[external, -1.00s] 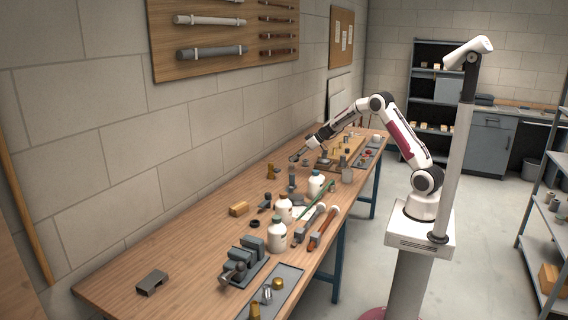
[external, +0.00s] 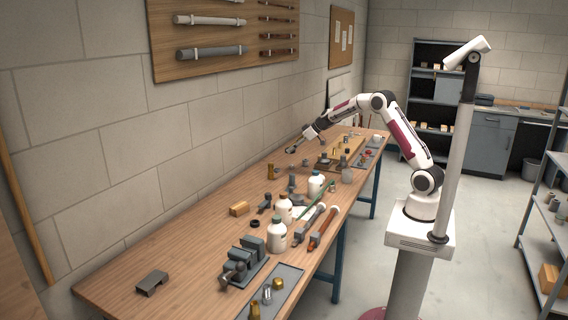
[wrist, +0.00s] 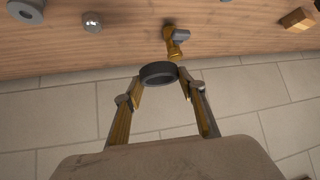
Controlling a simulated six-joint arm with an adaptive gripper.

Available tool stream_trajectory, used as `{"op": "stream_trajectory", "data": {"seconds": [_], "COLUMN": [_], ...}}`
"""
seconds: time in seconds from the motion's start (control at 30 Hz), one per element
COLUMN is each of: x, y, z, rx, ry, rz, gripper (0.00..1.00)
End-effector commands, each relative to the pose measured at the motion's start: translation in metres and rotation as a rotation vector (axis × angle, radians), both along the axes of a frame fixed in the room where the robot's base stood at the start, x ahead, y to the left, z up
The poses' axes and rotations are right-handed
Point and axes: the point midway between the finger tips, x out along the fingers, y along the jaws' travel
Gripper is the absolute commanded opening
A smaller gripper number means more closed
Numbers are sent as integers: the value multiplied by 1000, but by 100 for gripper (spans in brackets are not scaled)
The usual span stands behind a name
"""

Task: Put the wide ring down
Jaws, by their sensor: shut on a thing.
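The wide ring (wrist: 158,76) is dark grey and shows in the wrist view between the two fingertips. My gripper (wrist: 160,82) is shut on it, with one finger at each side. In the external view my gripper (external: 291,149) is at the wall side of the workbench, above its top and small in the picture. The ring is too small there to make out clearly.
The workbench (external: 190,225) holds several bottles, tools and fittings. In the wrist view a brass and grey fitting (wrist: 178,42) lies just beyond the ring. A wooden block (wrist: 297,19), a nut (wrist: 92,22) and a grey collar (wrist: 25,10) lie farther off.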

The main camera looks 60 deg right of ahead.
Motion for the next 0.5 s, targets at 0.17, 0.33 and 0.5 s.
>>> {"op": "stream_trajectory", "data": {"seconds": [0.17,0.33,0.5], "x": [18,37,54], "y": [19,44,72], "z": [2,4,5], "rx": [4,7,7], "ry": [-8,-12,-14], "rz": [59,136,218], "gripper": [25,25,25]}}
